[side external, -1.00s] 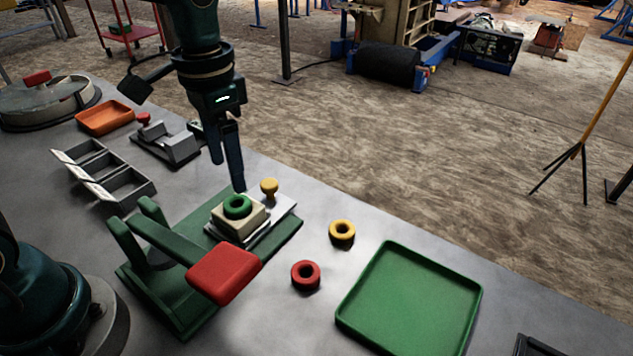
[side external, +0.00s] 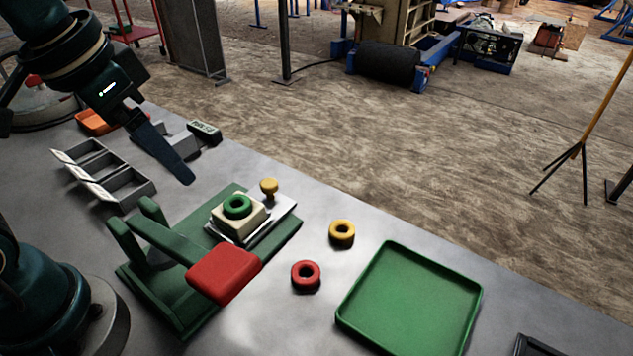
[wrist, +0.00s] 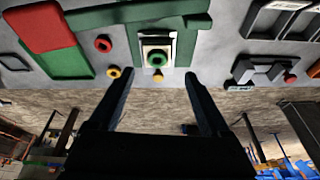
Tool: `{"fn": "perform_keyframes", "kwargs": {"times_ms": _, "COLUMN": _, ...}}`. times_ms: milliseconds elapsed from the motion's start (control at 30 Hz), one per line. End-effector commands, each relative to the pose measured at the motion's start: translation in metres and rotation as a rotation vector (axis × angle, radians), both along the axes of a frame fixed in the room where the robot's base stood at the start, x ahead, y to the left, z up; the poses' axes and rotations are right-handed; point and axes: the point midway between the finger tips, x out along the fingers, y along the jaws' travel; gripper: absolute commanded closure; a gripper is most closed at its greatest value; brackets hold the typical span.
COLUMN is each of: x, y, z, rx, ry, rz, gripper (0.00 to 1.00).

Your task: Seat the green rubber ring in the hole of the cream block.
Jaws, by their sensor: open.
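The green rubber ring (side external: 237,206) lies on top of the cream block (side external: 243,223), at about the middle of its top face. I cannot tell how deep it sits in the hole, which it covers. The block rests on a light plate on the green press-like fixture. In the wrist view the ring (wrist: 157,59) shows on the block, beyond my fingertips. My gripper (side external: 187,180) is open and empty, up and to the left of the block, apart from it. In the wrist view my gripper (wrist: 158,80) shows its two fingers spread with nothing between them.
A red pad (side external: 224,273) on the fixture's lever stands in front of the block, and a yellow knob (side external: 269,187) behind it. A red ring (side external: 305,275), a yellow ring (side external: 342,233) and a green tray (side external: 412,305) lie to the right. Grey bins (side external: 105,172) stand left.

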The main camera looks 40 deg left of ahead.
Motion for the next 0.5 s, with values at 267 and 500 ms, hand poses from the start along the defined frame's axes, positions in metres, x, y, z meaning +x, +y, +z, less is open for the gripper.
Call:
{"fn": "perform_keyframes", "kwargs": {"times_ms": 267, "x": -0.033, "y": 0.002, "z": -0.022, "rx": -0.033, "ry": -0.145, "rz": 0.087, "gripper": 0.19}}
{"fn": "perform_keyframes", "kwargs": {"times_ms": 500, "x": -0.036, "y": 0.002, "z": -0.027, "rx": -0.040, "ry": -0.166, "rz": 0.100, "gripper": 0.19}}
